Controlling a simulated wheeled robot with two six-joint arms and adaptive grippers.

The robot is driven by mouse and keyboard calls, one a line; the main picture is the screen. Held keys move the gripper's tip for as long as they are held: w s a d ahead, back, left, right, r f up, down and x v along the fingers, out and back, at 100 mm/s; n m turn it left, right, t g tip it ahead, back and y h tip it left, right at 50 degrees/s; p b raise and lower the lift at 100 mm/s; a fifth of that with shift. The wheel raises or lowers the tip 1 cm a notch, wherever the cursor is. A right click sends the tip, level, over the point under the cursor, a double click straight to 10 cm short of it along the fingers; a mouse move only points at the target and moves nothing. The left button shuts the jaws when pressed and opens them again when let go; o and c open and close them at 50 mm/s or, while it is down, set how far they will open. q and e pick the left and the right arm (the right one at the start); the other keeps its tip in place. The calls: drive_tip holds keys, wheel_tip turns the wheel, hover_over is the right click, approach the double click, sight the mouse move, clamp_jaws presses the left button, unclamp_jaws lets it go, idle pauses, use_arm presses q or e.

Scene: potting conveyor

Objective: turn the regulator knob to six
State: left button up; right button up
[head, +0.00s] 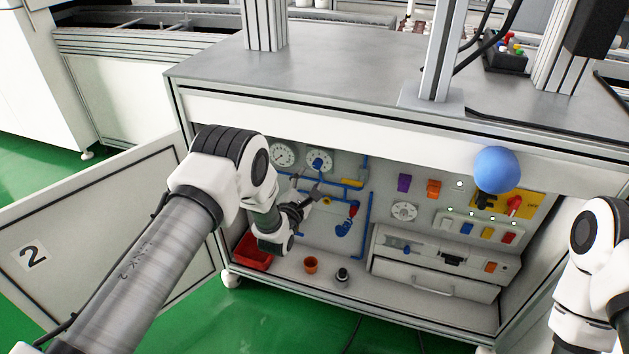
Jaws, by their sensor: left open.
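A round white dial with a blue knob (317,164) at its centre is on the cabinet's back panel, left of the middle; it looks like the regulator knob. Its numbers and pointer setting are too small to read. My left gripper (311,190) is open and empty, just below this dial, with its fingers pointing up and right. It appears apart from the knob, though the depth gap is hard to judge. My right arm shows at the right edge, but its gripper is out of view.
A round gauge (282,154) sits left of the dial, with blue pipes (369,212) nearby. A red bin (253,253) and orange cup (310,265) stand below. A blue ball (497,170) shows in front of the right-hand switches. The open door (110,225) is at left.

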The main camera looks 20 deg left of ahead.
sight(316, 166)
use_arm(q)
drive_tip(key=w+b, duration=0.1)
drive_tip(key=w, duration=0.5)
drive_tip(key=shift+f+b, duration=0.15)
drive_tip(key=shift+b, duration=0.15)
drive_tip(key=shift+w+d, duration=0.1)
drive_tip(key=shift+w, duration=0.15)
clamp_jaws()
